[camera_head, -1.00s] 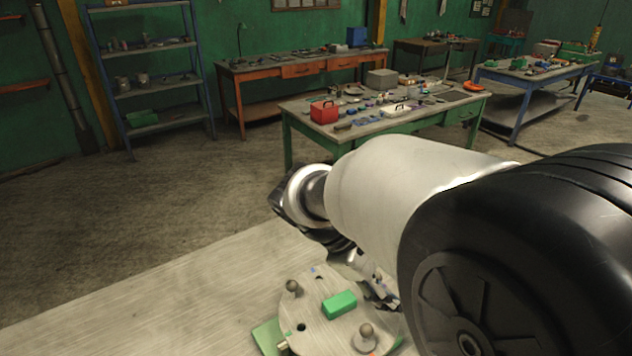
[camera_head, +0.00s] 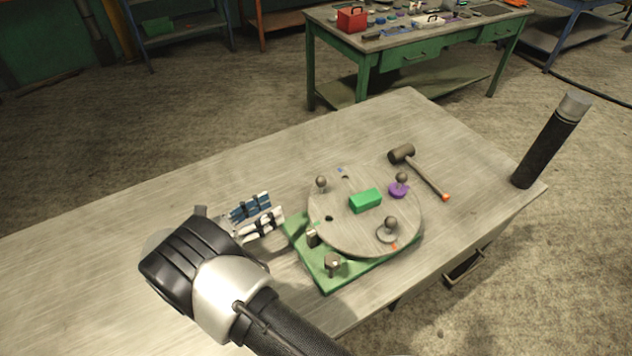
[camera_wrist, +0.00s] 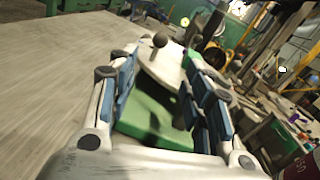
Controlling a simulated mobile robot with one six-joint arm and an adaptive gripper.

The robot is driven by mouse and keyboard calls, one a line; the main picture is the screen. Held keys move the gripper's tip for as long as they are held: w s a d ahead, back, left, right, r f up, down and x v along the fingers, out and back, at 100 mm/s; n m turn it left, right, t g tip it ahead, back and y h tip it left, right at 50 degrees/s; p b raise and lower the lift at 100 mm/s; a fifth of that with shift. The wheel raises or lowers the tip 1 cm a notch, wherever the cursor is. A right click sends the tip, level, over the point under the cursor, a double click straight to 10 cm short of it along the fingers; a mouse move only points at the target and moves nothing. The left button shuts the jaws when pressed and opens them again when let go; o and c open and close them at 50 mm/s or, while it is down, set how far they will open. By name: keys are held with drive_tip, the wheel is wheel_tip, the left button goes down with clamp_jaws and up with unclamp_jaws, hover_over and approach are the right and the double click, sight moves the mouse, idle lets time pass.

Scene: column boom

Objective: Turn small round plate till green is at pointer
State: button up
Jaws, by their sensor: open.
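The small round plate (camera_head: 345,228) lies on a green base (camera_head: 345,278) on the table. It carries a green block (camera_head: 365,201), a bare ball knob (camera_head: 321,184), a knob on a grey foot (camera_head: 388,232) and holes. A blue mark (camera_head: 340,170) is at its far rim, a red mark (camera_head: 394,246) at its near rim. A small metal piece (camera_head: 312,238) stands at the left rim; I cannot tell whether it is the pointer. My gripper (camera_head: 273,211) is open and empty, left of the plate and apart from it. The plate also shows beyond the fingers in the wrist view (camera_wrist: 165,68).
A purple-footed knob (camera_head: 399,190) is at the plate's right rim. A mallet (camera_head: 418,170) lies right of the plate; a dark cylinder (camera_head: 549,145) stands at the table's right corner. The table's left side is clear. A green workbench (camera_head: 400,55) stands behind.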

sight(321, 181)
drive_tip(key=b+x, duration=0.1)
drive_tip(key=x, duration=1.5)
drive_tip(key=shift+w+d+b, duration=0.1)
drive_tip(key=shift+d+b, duration=0.2)
drive_tip(key=shift+b, duration=0.1)
drive_tip(key=shift+c, duration=0.2)
clamp_jaws()
